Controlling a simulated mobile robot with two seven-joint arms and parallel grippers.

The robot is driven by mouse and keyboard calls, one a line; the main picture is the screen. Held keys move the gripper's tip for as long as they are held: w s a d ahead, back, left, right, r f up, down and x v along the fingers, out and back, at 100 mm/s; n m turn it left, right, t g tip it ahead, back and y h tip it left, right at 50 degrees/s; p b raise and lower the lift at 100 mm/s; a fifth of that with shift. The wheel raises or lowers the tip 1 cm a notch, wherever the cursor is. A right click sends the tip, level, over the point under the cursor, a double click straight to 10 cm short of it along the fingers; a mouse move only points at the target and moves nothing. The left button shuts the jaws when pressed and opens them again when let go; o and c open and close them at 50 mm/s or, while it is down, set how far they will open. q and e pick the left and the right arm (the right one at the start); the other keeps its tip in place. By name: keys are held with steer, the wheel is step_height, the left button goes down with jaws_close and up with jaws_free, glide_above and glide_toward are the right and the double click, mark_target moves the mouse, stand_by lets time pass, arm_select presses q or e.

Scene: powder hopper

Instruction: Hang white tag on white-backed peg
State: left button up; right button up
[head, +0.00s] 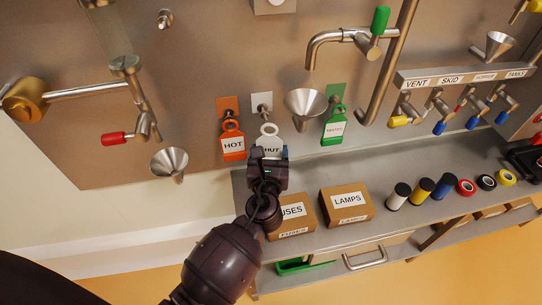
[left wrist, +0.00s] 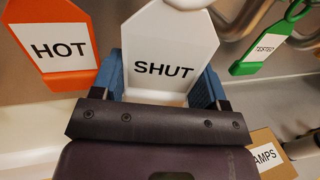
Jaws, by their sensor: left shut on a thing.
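The white tag (head: 268,131), lettered SHUT, is upright in front of the panel. It also shows in the left wrist view (left wrist: 170,42), between the blue finger pads. My left gripper (head: 268,158) is shut on its lower part; the gripper also shows in the left wrist view (left wrist: 163,88). The white-backed peg (head: 262,100) is on the panel just above the tag's ring. The ring appears below the peg, and I cannot tell whether they touch. The peg is out of sight in the left wrist view. My right gripper is not in view.
An orange HOT tag (head: 233,144) hangs close on the left. A green tag (head: 335,128) hangs on the right, past a metal funnel (head: 305,103). Below are a shelf (head: 388,222), a FUSES box (head: 296,228) and a LAMPS box (head: 345,205).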

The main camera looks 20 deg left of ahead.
arm_select(q)
steer(key=shift+w+a+f+b, duration=0.1)
steer(key=shift+w+a+b, duration=0.05)
steer(key=shift+w+a, duration=0.45)
steer(key=shift+w+a+f+b, duration=0.15)
steer(key=shift+w+a, duration=0.2)
steer(key=shift+w, duration=0.4)
steer(key=shift+w+a+f, duration=0.25)
steer(key=shift+w+a, duration=0.1)
steer(key=shift+w, duration=0.25)
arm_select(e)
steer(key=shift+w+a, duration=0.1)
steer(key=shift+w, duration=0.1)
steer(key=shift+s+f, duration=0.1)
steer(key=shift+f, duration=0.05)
arm_select(q)
steer(key=o, duration=1)
steer(key=shift+s+f, duration=0.1)
steer(key=shift+s+d, duration=0.1)
steer(key=shift+s, duration=0.15)
steer(key=p+v, duration=0.1)
steer(key=v, duration=0.9)
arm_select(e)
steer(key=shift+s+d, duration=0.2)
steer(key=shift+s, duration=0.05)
